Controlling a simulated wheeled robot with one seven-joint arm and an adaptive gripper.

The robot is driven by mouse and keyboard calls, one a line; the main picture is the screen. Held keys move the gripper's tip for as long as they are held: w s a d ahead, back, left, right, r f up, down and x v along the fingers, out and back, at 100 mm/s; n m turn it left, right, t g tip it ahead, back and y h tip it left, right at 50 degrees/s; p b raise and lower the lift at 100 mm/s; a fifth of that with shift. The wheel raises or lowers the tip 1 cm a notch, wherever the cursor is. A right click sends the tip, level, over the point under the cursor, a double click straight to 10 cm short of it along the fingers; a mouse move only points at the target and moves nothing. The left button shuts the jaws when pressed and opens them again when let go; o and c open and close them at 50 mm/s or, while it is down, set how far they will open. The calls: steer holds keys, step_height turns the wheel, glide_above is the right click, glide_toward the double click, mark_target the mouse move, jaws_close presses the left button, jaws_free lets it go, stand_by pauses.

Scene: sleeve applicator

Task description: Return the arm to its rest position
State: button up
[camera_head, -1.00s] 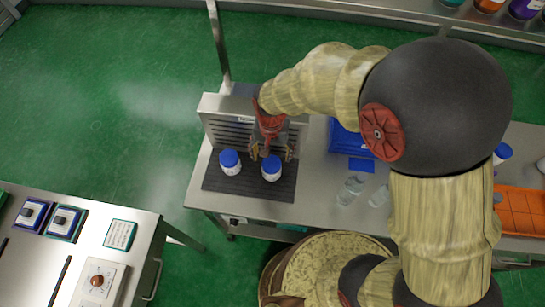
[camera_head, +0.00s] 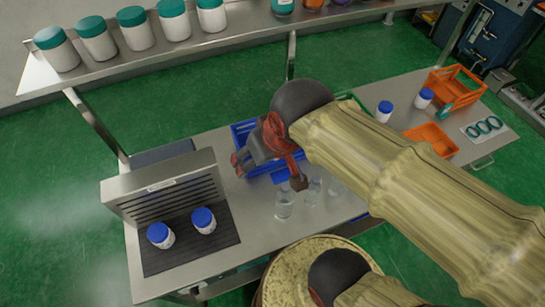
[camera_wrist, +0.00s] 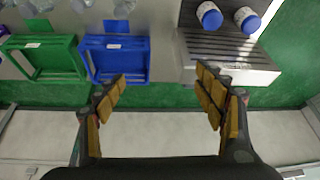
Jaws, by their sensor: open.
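My gripper (camera_head: 270,165) is above the steel table, over the blue crate (camera_head: 243,134) and to the right of the slatted applicator (camera_head: 165,190). In the wrist view my gripper (camera_wrist: 160,95) has its two yellow-padded fingers spread wide with nothing between them. Two white jars with blue lids, a left one (camera_head: 160,236) and a right one (camera_head: 204,221), stand upright on the dark ribbed mat. They also show at the top right of the wrist view (camera_wrist: 209,15). My arm runs from the gripper to the right and hides part of the table behind it.
Clear bottles (camera_head: 284,204) stand on the table below my gripper. A green crate (camera_wrist: 45,58) sits beside the blue one. Orange crates (camera_head: 455,88) and more blue-lidded jars (camera_head: 384,111) are at the right. A shelf of teal-lidded jars (camera_head: 95,38) runs along the back.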

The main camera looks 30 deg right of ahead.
steer(key=shift+s+d+r+t, duration=0.15)
steer(key=shift+s+d+r, duration=0.2)
steer(key=shift+s, duration=0.25)
steer(key=shift+s+d+r+t, duration=0.2)
steer(key=shift+s+d, duration=0.2)
steer(key=shift+s, duration=0.2)
